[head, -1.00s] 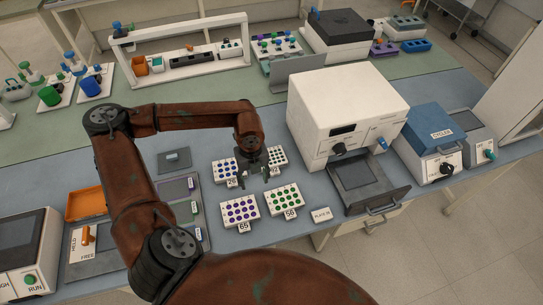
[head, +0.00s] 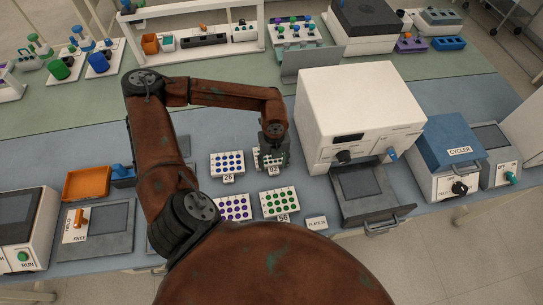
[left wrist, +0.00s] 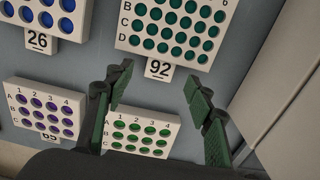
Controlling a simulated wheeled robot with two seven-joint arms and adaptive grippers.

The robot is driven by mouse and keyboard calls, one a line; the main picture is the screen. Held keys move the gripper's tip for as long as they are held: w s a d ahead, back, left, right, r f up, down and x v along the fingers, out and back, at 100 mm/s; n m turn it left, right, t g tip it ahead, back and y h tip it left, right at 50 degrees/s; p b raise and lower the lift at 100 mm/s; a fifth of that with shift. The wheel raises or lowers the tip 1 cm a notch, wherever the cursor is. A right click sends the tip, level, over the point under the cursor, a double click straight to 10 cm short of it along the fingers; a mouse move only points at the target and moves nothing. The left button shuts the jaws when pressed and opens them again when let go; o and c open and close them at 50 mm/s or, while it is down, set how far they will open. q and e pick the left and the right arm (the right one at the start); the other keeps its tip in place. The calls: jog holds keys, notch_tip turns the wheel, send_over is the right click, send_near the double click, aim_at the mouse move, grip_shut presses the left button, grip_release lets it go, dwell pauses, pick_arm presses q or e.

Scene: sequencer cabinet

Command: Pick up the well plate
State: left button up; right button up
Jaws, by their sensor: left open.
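Several white well plates lie on the blue bench top. Plate 92 (left wrist: 178,31) has dark green wells; in the head view (head: 259,160) my arm partly hides it. My left gripper (head: 274,163) is open above its front edge. In the left wrist view the open fingers (left wrist: 157,82) stand either side of its number tag, with nothing between them. Plate 26 (head: 227,163), with blue wells, is to the left. Plate 65 (left wrist: 46,119), with purple wells, and plate 56 (head: 279,202), with green wells, are nearer. My right gripper is not in view.
A white instrument (head: 355,110) with an open drawer (head: 368,206) stands close on the right. A small plate card (head: 316,223) lies in front of it. A blue-lidded cycler (head: 448,140) is further right. An orange tray (head: 87,183) is on the left.

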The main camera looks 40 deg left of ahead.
aim_at(274, 170)
pick_arm(q)
notch_tip(274, 170, down, 3)
jog(key=shift+f, duration=0.1)
jog(key=c, duration=0.8)
grip_shut()
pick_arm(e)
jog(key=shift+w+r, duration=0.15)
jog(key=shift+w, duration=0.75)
